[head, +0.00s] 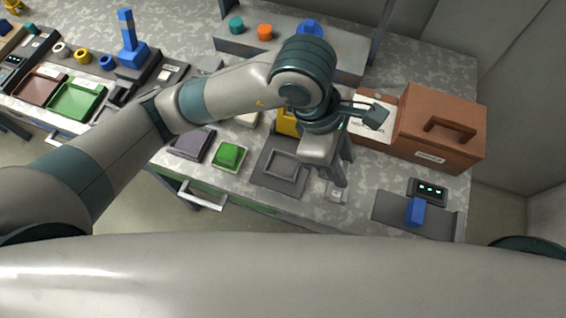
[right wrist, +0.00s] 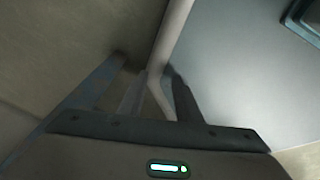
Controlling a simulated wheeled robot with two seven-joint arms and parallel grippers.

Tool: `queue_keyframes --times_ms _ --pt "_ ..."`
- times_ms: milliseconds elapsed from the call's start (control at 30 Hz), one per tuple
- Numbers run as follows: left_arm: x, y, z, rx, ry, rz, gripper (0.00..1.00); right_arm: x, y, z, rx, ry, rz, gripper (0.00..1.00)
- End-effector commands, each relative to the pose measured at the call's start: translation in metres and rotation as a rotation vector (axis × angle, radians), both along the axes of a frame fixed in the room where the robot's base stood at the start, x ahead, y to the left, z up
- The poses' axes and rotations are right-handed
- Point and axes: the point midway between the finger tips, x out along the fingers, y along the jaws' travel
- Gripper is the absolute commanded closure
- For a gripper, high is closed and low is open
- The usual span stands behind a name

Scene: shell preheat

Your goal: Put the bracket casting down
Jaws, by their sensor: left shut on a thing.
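My left gripper (head: 340,180) reaches in from the left and points down over the front of the bench, between a dark grey square tray (head: 262,181) and the blue-handled device at the right. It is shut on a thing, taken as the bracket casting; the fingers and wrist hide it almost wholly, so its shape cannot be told. A small pale plate (head: 337,197) shows just below the fingertips; whether they touch it cannot be told. My right gripper (right wrist: 156,85) shows only in the right wrist view, its fingers apart with nothing between them.
A dark pad with a blue block (head: 415,211) lies at front right. A raised shelf (head: 345,62) stands behind.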

Motion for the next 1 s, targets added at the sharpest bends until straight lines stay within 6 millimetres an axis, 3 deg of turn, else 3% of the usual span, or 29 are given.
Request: queue_keyframes --times_ms 367,633,1000 --pt "0.005 0.008 -0.005 0.002 0.002 0.002 0.92 0.001 0.0 0.004 0.0 0.002 0.0 0.69" --pt "0.024 0.044 -0.027 0.005 0.004 0.005 0.92 -0.025 -0.008 0.016 -0.015 0.059 -0.001 0.69" --pt "0.054 0.096 -0.064 0.003 0.003 0.002 0.92 -0.016 -0.006 0.039 -0.012 0.039 -0.002 0.69"
